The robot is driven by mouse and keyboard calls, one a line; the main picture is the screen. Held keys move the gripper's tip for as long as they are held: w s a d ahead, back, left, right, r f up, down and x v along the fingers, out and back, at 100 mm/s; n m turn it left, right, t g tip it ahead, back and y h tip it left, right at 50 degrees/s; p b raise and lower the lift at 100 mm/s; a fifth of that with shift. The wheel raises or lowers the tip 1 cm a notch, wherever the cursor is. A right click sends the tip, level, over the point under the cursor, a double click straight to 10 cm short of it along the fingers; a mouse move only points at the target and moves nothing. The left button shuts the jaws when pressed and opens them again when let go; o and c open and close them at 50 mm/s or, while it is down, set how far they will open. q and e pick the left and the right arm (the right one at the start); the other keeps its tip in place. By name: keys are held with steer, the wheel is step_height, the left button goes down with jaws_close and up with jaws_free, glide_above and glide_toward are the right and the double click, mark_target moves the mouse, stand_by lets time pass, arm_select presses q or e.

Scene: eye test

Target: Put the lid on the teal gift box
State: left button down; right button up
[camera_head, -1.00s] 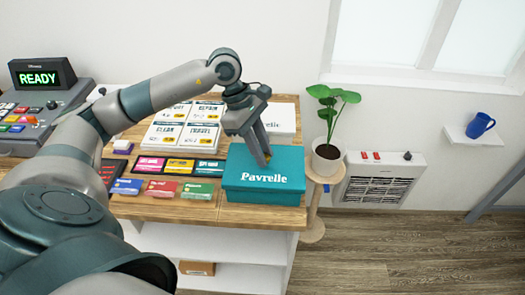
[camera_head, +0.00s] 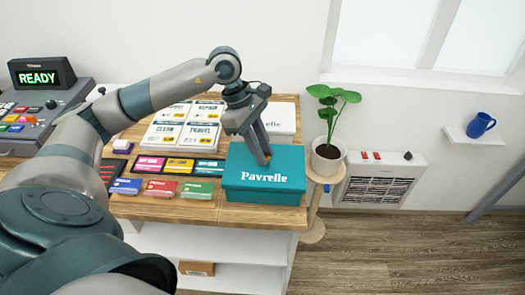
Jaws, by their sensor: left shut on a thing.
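The fingers hide a small part of the lid. My right gripper is not in view.
Colored card packs (camera_head: 161,188) lie left of the box, with white boxes (camera_head: 186,123) behind them. A potted plant (camera_head: 327,152) stands close to the box's right. A register with a READY screen (camera_head: 38,78) is at the far left. The floor at right is clear.

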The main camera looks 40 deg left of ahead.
arm_select(q)
steer(key=shift+b, duration=0.9)
stand_by(1.7)
steer(key=shift+f+b, duration=1.05)
steer(key=shift+f, duration=0.05)
stand_by(1.0)
steer(key=shift+a+f, duration=0.1)
steer(key=shift+f, duration=0.1)
steer(key=c, duration=1.5)
jaws_free()
steer(key=shift+a, duration=0.1)
steer(key=shift+f, duration=0.1)
steer(key=shift+b, duration=0.3)
steer(key=shift+f, duration=0.1)
